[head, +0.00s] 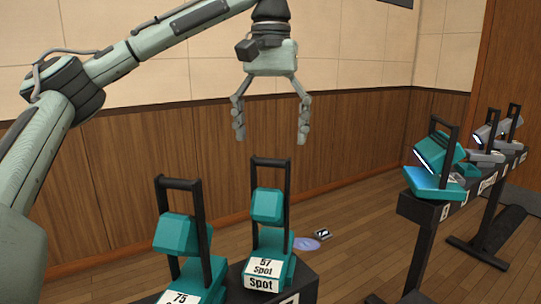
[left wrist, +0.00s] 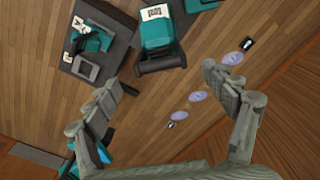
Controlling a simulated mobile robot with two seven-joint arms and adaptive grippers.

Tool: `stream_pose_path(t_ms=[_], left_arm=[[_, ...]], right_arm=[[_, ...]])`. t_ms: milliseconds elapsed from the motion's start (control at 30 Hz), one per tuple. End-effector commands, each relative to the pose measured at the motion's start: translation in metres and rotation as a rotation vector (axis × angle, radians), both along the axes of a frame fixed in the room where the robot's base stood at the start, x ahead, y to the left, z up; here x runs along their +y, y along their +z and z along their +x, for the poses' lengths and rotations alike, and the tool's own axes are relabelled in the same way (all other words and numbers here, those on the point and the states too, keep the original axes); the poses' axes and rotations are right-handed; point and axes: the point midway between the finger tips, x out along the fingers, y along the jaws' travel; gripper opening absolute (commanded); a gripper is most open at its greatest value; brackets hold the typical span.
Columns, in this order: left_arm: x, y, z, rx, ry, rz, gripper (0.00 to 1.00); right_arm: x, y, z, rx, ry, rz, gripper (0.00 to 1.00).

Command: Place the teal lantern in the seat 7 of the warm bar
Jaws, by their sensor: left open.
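My left gripper (head: 270,128) is open and empty, pointing down above and behind two teal lanterns. One teal lantern (head: 268,206) has a black handle and a white label reading "57 Spot". The other teal lantern (head: 180,234), labelled "75", stands to its left. In the left wrist view a teal lantern (left wrist: 157,32) lies beyond the open fingers (left wrist: 168,92), apart from them. A dark bar (head: 420,208) with small white seat labels runs away at the right; its labels are too small to read surely. My right gripper is not in view.
A teal lantern (head: 432,155) with a lit edge is on the near part of the bar. Grey lanterns (head: 488,137) are farther along it. Pale discs (head: 306,243) and a small dark item (head: 322,234) lie on the wooden floor. A panelled wall stands behind.

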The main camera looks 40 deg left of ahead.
Motion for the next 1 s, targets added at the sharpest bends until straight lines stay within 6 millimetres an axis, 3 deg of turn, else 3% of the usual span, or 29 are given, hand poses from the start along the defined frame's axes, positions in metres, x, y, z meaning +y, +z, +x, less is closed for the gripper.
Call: stream_pose_path(t_ms=[233, 833, 900, 1000], left_arm=[[0.0, 0.025, 0.0, -0.002, 0.0, 0.0, 0.84], [0.0, 0.028, 0.0, 0.0, 0.001, 0.0, 0.84], [0.0, 0.028, 0.0, 0.0, 0.001, 0.0, 0.78], [0.0, 0.028, 0.0, 0.0, 0.001, 0.0, 0.65]], right_arm=[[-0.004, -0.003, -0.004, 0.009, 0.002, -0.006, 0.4], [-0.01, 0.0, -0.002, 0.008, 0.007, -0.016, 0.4], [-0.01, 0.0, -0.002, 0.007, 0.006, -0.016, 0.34], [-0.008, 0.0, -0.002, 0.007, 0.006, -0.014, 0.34]])
